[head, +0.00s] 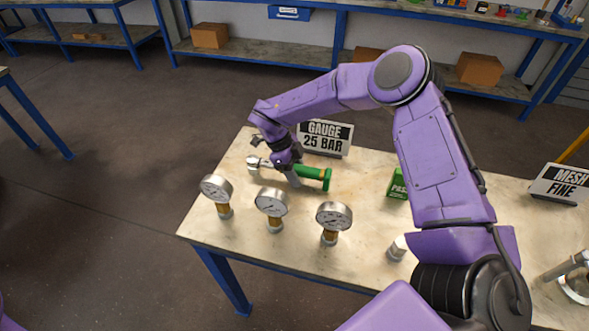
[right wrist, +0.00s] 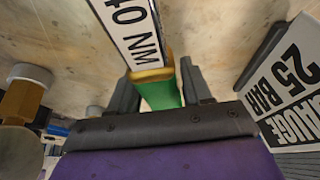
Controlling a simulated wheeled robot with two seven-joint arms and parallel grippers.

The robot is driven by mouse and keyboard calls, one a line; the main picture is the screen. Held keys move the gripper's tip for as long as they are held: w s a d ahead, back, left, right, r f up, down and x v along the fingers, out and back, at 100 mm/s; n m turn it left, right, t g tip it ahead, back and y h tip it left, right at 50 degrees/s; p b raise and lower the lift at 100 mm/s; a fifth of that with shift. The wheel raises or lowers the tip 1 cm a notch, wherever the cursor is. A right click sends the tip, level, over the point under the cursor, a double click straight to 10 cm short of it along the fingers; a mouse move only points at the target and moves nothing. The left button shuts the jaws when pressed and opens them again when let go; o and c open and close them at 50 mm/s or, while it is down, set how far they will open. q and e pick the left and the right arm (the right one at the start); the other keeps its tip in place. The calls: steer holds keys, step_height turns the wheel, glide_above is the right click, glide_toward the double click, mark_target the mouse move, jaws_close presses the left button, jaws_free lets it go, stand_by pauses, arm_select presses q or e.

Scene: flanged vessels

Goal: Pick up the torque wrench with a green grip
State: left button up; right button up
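The torque wrench with a green grip (head: 316,176) lies across the table, its silver head to the left and the green end to the right. My right gripper (head: 292,179) is down over it from above. A gold band and a white label reading 40 NM lie along the wrench above the grip. I cannot tell whether the fingers press on it. My left gripper is not in view.
Three pressure gauges (head: 271,204) stand in front of the wrench. A "GAUGE 25 BAR" sign (head: 326,138) is close behind it. A green block (head: 398,185) and a "MESH FINE" sign (head: 559,183) are farther right. The table (head: 225,232) is bare at its front left.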

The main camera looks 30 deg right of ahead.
mark_target(296, 166)
steer(key=c, duration=0.7)
step_height(296, 166, up, 10)
steer(key=shift+w+r+b, duration=0.1)
steer(key=shift+w+b, duration=0.05)
steer(key=shift+b, duration=0.75)
steer(key=shift+c, duration=0.2)
